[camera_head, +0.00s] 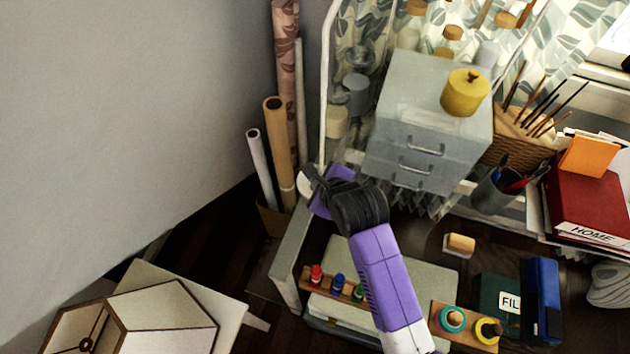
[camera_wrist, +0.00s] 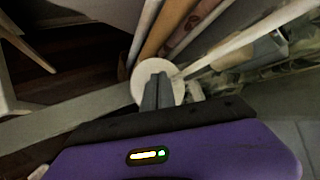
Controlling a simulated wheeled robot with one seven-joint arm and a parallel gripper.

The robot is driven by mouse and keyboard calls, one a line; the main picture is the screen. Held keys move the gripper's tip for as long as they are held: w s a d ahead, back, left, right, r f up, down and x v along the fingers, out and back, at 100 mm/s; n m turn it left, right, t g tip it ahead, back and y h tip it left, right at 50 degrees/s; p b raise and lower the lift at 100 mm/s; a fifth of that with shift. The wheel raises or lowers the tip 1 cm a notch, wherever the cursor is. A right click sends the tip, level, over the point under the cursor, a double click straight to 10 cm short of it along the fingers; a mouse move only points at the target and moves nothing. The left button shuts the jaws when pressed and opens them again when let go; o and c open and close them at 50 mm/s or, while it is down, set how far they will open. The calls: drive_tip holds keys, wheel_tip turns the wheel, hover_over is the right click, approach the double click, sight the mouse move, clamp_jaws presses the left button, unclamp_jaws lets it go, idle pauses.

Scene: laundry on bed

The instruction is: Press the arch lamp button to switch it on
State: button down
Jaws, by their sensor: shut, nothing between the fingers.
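A thin white curved pole, which looks like the arch lamp (camera_head: 325,75), rises beside the grey drawer unit in the head view. A white round disc, likely its base, shows at the pole's foot in the head view (camera_head: 304,184) and in the wrist view (camera_wrist: 136,88). My gripper (camera_wrist: 156,78) is shut and empty, its fingertips in front of the disc in the wrist view. I cannot tell whether they touch it. In the head view my gripper (camera_head: 309,173) partly covers the disc. No button can be made out; the fingers may hide it.
Rolled paper tubes (camera_head: 275,140) stand behind the disc by the wall. A grey drawer unit (camera_head: 425,120) is to the right, with a yellow pot (camera_head: 465,92) on top. A rack of small bottles (camera_head: 337,284) lies below my arm. A hexagonal lampshade (camera_head: 170,315) is lower left.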

drive_tip(key=shift+r, duration=0.1)
wheel_tip(320, 180, up, 6)
drive_tip(key=p, duration=0.6)
idle(0.7)
